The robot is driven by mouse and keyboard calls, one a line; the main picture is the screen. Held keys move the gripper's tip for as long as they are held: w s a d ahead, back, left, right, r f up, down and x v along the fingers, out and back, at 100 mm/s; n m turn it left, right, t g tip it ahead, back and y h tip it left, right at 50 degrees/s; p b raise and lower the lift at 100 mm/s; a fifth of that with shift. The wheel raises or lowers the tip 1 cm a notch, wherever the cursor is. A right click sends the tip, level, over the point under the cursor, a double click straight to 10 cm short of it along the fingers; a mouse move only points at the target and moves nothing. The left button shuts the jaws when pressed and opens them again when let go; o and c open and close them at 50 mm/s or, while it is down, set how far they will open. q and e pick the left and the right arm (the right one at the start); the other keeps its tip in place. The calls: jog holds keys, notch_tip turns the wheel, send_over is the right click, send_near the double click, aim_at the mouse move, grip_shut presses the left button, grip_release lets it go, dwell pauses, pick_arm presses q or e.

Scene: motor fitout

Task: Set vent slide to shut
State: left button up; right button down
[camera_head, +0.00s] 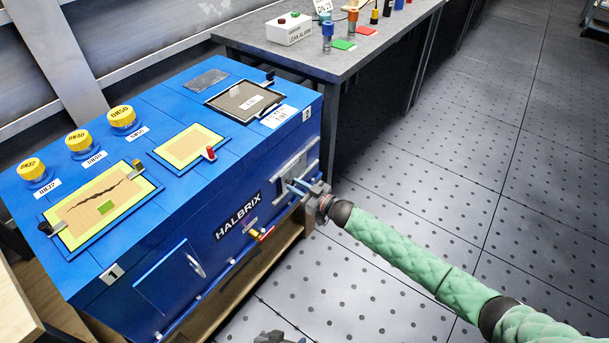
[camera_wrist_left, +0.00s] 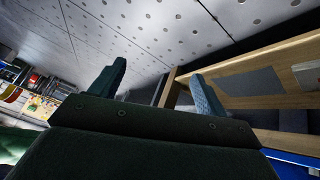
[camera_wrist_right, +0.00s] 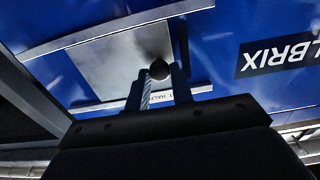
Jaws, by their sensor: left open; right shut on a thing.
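The vent slide is a grey metal plate (camera_wrist_right: 115,62) between two pale rails on the blue HALBRIX cabinet's front. In the head view the slide (camera_head: 290,168) is near the front's right end, partly hidden by my gripper. Its dark round knob (camera_wrist_right: 159,70) sits between the fingers of my right gripper (camera_wrist_right: 163,85), which is shut on it. My right gripper also shows in the head view (camera_head: 298,187). My left gripper (camera_wrist_left: 157,85) is open and empty, low near the floor. Only its tip (camera_head: 277,338) shows at the head view's bottom edge.
The blue cabinet (camera_head: 225,225) has yellow knobs (camera_head: 122,117), framed panels and a red-handled valve (camera_head: 266,234) on its front. A grey table (camera_head: 300,57) with small items stands behind. A wooden shelf (camera_wrist_left: 250,62) is near my left gripper. The perforated floor (camera_head: 410,185) at right is clear.

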jog(key=s+a, duration=0.1)
jog(key=s+a+p, duration=0.1)
jog(key=s, duration=0.1)
pick_arm(q)
notch_tip(320, 180, up, 6)
jog(key=shift+r+g, duration=0.15)
jog(key=shift+g, duration=0.25)
pick_arm(e)
jog(key=shift+a, duration=0.1)
jog(key=c, duration=1.3)
grip_release()
pick_arm(q)
jog(key=shift+s, duration=0.15)
pick_arm(e)
jog(key=shift+o, duration=0.3)
send_near(277, 186)
jog(key=v, duration=0.3)
pick_arm(q)
notch_tip(277, 186, down, 2)
jog(key=shift+f+b, duration=0.25)
jog(key=shift+b, duration=0.05)
pick_arm(e)
jog(key=shift+s, duration=0.15)
